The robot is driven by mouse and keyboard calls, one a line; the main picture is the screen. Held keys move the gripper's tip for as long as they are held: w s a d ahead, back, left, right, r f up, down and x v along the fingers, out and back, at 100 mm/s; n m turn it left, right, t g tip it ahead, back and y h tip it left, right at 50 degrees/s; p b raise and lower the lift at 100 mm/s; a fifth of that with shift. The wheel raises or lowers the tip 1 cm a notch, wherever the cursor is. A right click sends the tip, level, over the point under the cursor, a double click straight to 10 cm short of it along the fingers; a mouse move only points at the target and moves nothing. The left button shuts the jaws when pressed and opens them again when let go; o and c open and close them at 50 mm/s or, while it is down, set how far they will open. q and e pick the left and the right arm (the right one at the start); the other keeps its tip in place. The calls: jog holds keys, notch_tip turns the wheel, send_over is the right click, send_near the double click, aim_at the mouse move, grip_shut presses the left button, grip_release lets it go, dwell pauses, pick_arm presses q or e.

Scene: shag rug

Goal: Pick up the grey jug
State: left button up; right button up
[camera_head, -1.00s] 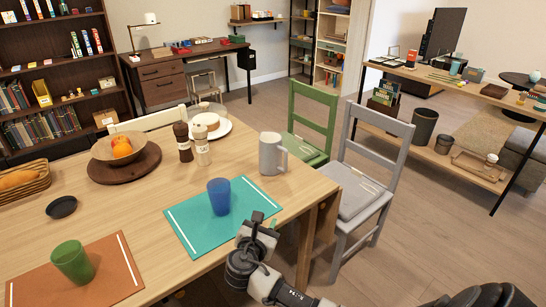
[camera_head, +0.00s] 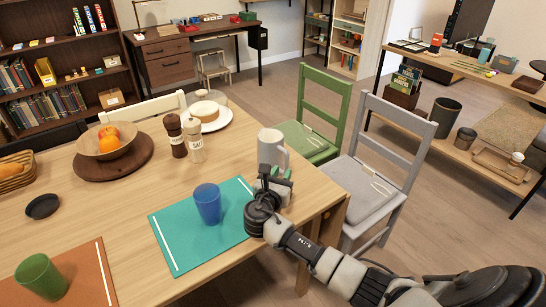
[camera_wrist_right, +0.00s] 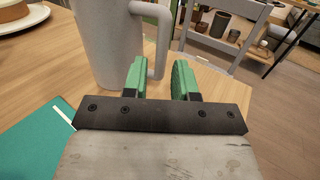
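The grey jug (camera_head: 271,148) stands upright on the wooden table near its right edge. In the right wrist view the jug (camera_wrist_right: 105,45) fills the upper left, with its handle (camera_wrist_right: 161,38) on its right side. My right gripper (camera_head: 277,178) is just in front of the jug, low over the table. Its green fingers (camera_wrist_right: 159,80) are apart, and the handle shows between and beyond them. I cannot tell whether a finger touches the jug. The gripper hides the jug's lower part in the head view. My left gripper is not in view.
A blue cup (camera_head: 208,205) stands on the teal placemat (camera_head: 172,240), left of my right gripper. Salt and pepper mills (camera_head: 194,140) stand left of the jug. A grey chair (camera_head: 365,185) and a green chair (camera_head: 306,140) stand close beyond the table edge.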

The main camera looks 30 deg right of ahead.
aim_at(286, 166)
jog(key=x, duration=0.6)
jog(key=shift+w+d, duration=0.1)
jog(key=shift+d, duration=0.1)
grip_shut()
jog(key=shift+r, duration=0.15)
